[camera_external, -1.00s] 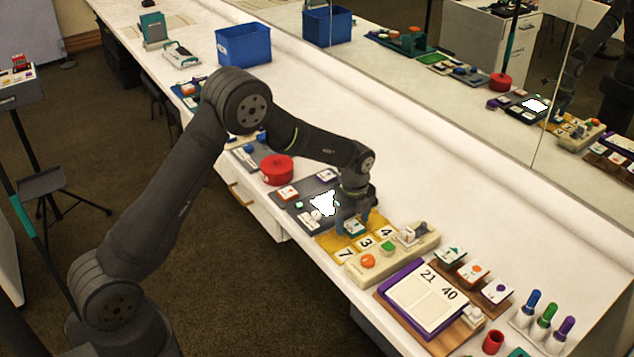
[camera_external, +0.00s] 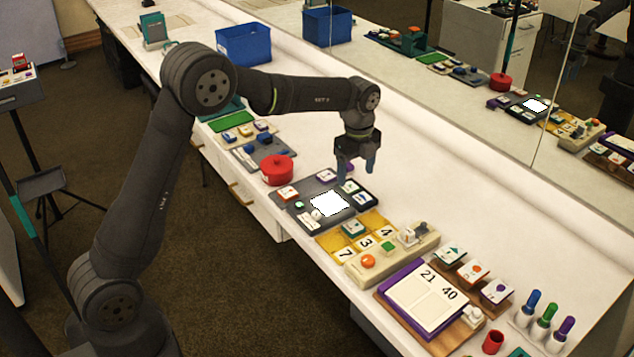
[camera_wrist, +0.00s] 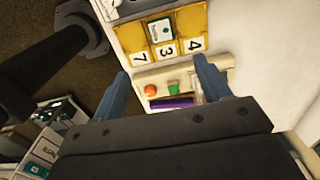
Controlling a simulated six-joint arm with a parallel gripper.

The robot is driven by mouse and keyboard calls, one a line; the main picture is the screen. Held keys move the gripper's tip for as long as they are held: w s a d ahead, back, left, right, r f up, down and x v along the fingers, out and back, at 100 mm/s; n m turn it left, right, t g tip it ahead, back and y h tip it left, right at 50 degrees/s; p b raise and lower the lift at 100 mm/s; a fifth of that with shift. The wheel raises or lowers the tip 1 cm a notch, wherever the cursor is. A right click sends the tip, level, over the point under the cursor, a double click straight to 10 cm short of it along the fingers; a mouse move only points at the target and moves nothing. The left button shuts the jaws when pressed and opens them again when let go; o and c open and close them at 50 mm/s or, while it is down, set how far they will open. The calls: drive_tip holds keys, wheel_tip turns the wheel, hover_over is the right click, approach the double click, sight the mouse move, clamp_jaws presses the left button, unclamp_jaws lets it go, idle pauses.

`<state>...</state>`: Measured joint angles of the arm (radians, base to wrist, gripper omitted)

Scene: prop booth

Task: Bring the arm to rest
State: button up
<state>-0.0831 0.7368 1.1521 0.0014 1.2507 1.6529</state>
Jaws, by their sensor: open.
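My gripper (camera_external: 357,177) hangs in the air above the table, over the back edge of the dark panel with the white screen (camera_external: 330,204). It points down with its blue fingers apart and nothing between them. In the wrist view my gripper (camera_wrist: 162,85) also shows two separated fingers with empty space between. Below and in front of it is the yellow number board (camera_external: 375,221) with tiles 7, 3 and 4 and a teal-marked tile. The board also shows in the wrist view (camera_wrist: 182,20).
A beige button box (camera_external: 395,255), a purple-framed number board (camera_external: 384,292) and colored markers (camera_external: 545,313) line the right. A red round pot (camera_external: 276,169) and blue bin (camera_external: 243,44) stand left. A mirror (camera_external: 480,60) runs along the back. Bare white table lies behind the panels.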

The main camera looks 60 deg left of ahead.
sight(352, 225)
drive_tip(key=shift+r, duration=0.2)
wheel_tip(352, 225, down, 16)
drive_tip(key=shift+f, duration=0.1)
idle(0.8)
